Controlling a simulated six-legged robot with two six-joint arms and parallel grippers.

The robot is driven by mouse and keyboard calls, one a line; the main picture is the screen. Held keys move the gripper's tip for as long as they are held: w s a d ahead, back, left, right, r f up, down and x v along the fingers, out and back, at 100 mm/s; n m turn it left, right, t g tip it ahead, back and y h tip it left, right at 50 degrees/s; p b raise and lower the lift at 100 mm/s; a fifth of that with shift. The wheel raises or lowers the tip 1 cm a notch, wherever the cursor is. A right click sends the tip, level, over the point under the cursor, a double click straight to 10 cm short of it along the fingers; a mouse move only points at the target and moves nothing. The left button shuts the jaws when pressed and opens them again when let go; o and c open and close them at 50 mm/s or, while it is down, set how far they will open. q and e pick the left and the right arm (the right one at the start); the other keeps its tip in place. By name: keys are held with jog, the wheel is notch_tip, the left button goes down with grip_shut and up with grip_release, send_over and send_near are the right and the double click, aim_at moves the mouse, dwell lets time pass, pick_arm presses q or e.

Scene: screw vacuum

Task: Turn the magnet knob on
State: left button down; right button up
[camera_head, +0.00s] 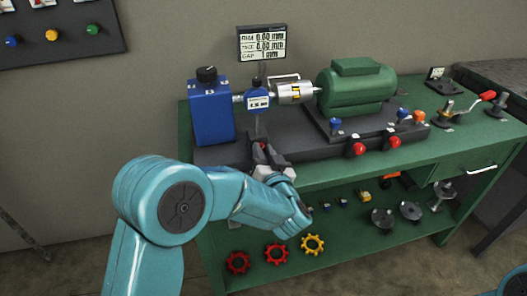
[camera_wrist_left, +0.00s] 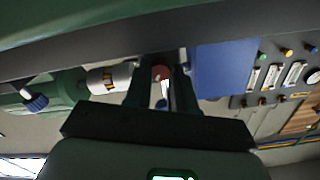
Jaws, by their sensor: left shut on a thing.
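The blue dial indicator (camera_head: 257,98) stands on a thin post at the front of the dark machine base, between the blue block (camera_head: 211,112) and the silver coupling (camera_head: 294,93). My left gripper (camera_head: 264,152) is at the foot of that post. In the left wrist view its two dark fingers (camera_wrist_left: 162,72) are closed around a small red round part, which I take as the magnet knob (camera_wrist_left: 161,71). The fingers hide much of the knob, so its turned position cannot be read. My right gripper is out of view.
A green motor (camera_head: 357,88) sits on the base at the right, with red knobs (camera_head: 394,142) along the front. A small display (camera_head: 262,43) stands behind. The green bench's lower shelf (camera_head: 340,237) holds handwheels and small parts. A wall panel (camera_head: 58,30) is at upper left.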

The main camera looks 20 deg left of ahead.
pick_arm(q)
jog(key=c, duration=0.9)
grip_release()
jog(key=shift+c, duration=0.2)
jog(key=v, duration=1.6)
jog(key=shift+d, duration=0.15)
jog(key=shift+s, duration=0.15)
